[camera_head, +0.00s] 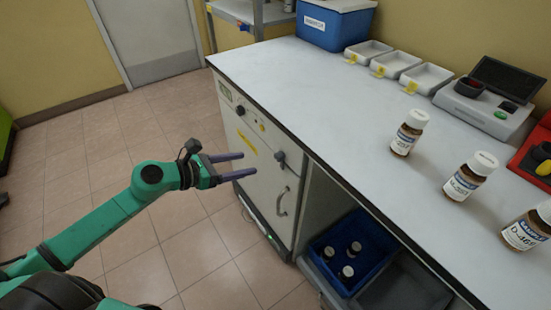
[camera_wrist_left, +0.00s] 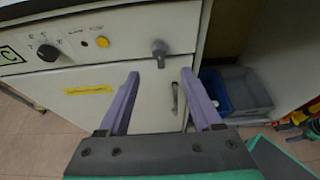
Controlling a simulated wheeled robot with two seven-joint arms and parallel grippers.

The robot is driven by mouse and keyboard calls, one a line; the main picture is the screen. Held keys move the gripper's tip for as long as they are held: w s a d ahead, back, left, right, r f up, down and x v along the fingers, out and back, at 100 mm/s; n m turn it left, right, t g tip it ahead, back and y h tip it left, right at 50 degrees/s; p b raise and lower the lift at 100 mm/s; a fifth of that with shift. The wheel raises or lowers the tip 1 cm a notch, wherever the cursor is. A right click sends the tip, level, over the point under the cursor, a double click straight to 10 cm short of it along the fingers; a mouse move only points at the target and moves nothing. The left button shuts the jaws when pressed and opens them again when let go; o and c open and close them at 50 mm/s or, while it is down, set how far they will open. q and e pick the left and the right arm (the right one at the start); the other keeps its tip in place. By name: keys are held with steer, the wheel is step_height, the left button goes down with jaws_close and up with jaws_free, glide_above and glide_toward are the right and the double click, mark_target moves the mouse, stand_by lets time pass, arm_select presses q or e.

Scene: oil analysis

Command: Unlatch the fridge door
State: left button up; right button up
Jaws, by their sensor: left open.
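The fridge (camera_head: 262,178) is a white cabinet under the left end of the counter, with its door closed. A grey latch (camera_head: 280,157) sticks out near the door's upper right corner; it also shows in the wrist view (camera_wrist_left: 159,50). A grey bar handle (camera_head: 282,202) is below it, also in the wrist view (camera_wrist_left: 174,98). My left gripper (camera_head: 249,164) is open and empty in front of the door, its purple fingers pointing at it. In the wrist view the latch appears just beyond and between the fingertips (camera_wrist_left: 160,74), apparently not touched. My right gripper is out of view.
Above the door are a dark knob (camera_wrist_left: 47,52) and a yellow button (camera_wrist_left: 102,42). Right of the fridge, a blue crate (camera_head: 376,245) with bottles sits in an open bay. Bottles, white trays (camera_head: 427,78) and a scale stand on the counter (camera_head: 300,90). Floor in front is clear.

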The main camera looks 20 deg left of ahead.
mark_target(276, 157)
arm_select(q)
steer(key=p+x, duration=0.1)
steer(key=x, duration=1)
steer(key=shift+w+f, duration=0.15)
steer(key=shift+w, duration=0.05)
jaws_close()
